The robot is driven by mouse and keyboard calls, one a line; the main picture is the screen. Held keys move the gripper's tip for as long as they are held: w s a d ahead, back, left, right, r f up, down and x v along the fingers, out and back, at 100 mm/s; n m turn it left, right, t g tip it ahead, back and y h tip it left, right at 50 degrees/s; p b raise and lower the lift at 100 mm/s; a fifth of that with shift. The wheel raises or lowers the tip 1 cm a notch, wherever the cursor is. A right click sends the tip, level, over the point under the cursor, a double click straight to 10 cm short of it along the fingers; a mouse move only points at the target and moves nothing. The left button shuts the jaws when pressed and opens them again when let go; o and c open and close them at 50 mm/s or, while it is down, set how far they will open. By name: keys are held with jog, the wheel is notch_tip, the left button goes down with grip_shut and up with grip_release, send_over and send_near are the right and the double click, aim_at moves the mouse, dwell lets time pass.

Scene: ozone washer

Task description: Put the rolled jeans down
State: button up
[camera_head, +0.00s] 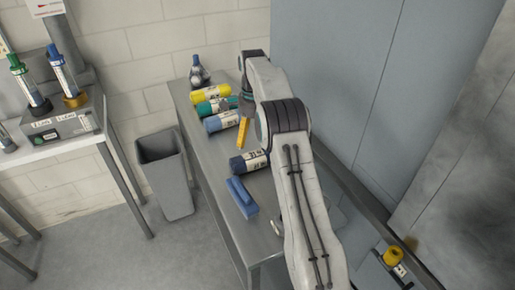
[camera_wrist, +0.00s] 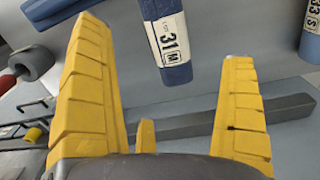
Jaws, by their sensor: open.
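My gripper (camera_wrist: 164,45) shows in the wrist view with its two yellow fingers wide apart and nothing held between them. A blue rolled jeans with a white band marked 31 M (camera_wrist: 168,38) lies beyond the fingertips, in the gap between them. Part of another blue roll marked 33 (camera_wrist: 311,30) is at the upper right. In the head view, a dark blue roll with a pale band (camera_head: 249,162) lies on the metal table (camera_head: 222,172), and a lighter blue roll (camera_head: 222,122) lies farther back.
A grey bin (camera_head: 165,175) stands left. A grey bar (camera_wrist: 190,122) crosses the wrist view behind the fingers.

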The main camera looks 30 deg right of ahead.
jog(key=s+a+r+n+t, duration=0.1)
jog(key=s+a+r+n, duration=0.35)
jog(key=s+r, duration=0.3)
jog(key=s+a+r+n+t, duration=0.1)
jog(key=s+a+r+n, duration=0.4)
jog(key=s, duration=0.3)
jog(key=s+a+f+n+t, duration=0.1)
jog(key=s+n, duration=0.3)
jog(key=s, duration=0.6)
jog(key=s+a+f+n+t, duration=0.1)
jog(key=s+a+f+n, duration=0.1)
jog(key=s, duration=0.8)
jog(key=shift+s+f+n, duration=0.35)
jog(key=shift+f+n, duration=0.1)
jog(key=shift+n, duration=0.8)
jog(key=shift+a, duration=0.15)
